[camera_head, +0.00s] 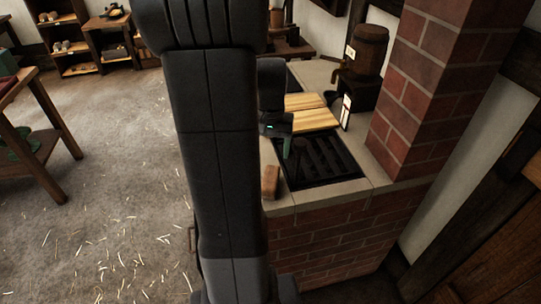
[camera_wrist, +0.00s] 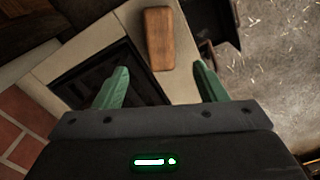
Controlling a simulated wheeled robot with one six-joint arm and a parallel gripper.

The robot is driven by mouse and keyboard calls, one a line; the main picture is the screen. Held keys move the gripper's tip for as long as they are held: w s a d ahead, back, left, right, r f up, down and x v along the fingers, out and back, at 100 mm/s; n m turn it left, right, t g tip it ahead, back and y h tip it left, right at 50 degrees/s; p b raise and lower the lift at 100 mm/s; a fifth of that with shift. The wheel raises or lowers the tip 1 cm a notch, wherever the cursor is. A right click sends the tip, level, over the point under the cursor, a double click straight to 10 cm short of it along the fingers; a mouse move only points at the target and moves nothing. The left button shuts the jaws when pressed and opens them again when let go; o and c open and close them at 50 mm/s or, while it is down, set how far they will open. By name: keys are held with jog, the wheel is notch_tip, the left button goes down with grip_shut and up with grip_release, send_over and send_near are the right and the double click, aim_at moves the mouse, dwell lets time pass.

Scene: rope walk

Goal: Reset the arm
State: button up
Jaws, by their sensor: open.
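My gripper (camera_wrist: 160,88) is open and empty in the wrist view, its two green fingers apart. In the head view my gripper (camera_head: 287,148) hangs above the brick counter, partly hidden behind my dark arm. A small brown wooden block (camera_wrist: 158,38) lies on the counter's pale stone edge, beyond the fingertips. The block also shows in the head view (camera_head: 270,182), left of a black grate.
The black grate (camera_head: 325,162) is set into the stone top. Pale boards (camera_head: 312,120), a wooden barrel (camera_head: 366,48) and a brick pillar (camera_head: 425,85) stand close by. A wooden table (camera_head: 35,120) is at left. The straw-strewn floor (camera_head: 110,200) is open.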

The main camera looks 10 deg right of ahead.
aim_at(270, 176)
dwell(0.3)
notch_tip(270, 176, down, 13)
jog(key=shift+r+b, duration=0.1)
jog(key=shift+b, duration=0.45)
jog(key=shift+w+r+p, duration=0.15)
jog(key=shift+r+p, duration=0.2)
jog(key=shift+r, duration=1.25)
jog(key=shift+f, duration=0.1)
